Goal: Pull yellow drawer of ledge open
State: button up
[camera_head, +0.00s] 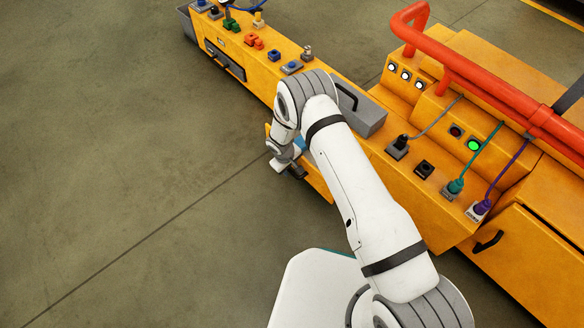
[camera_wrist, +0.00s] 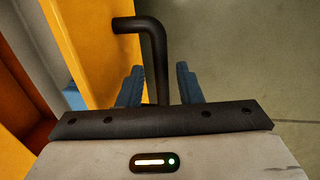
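The yellow drawer (camera_head: 319,181) is in the ledge below the orange counter and is partly hidden by my arm in the head view. Its front stands out from the ledge, so it looks at least partly open. The drawer's yellow front also fills the upper left of the wrist view (camera_wrist: 88,45). Its black bar handle (camera_wrist: 156,55) shows there between my blue fingers. My gripper (camera_wrist: 160,88) is open around the handle, with a small gap visible on each side. In the head view my gripper (camera_head: 294,170) is at the drawer front, its fingers hard to make out.
The orange ledge (camera_head: 262,72) carries several small connectors and a grey bin (camera_head: 366,117). A red pipe (camera_head: 480,88) runs above the right side. The floor (camera_head: 130,170) at left is clear.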

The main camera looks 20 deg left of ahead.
jog(key=shift+o, duration=0.3)
notch_tip(320, 180, up, 8)
jog(key=s+p, duration=0.1)
jog(key=p, duration=0.2)
jog(key=shift+s+a, duration=0.2)
jog(key=shift+a, duration=0.2)
jog(key=shift+f, duration=0.15)
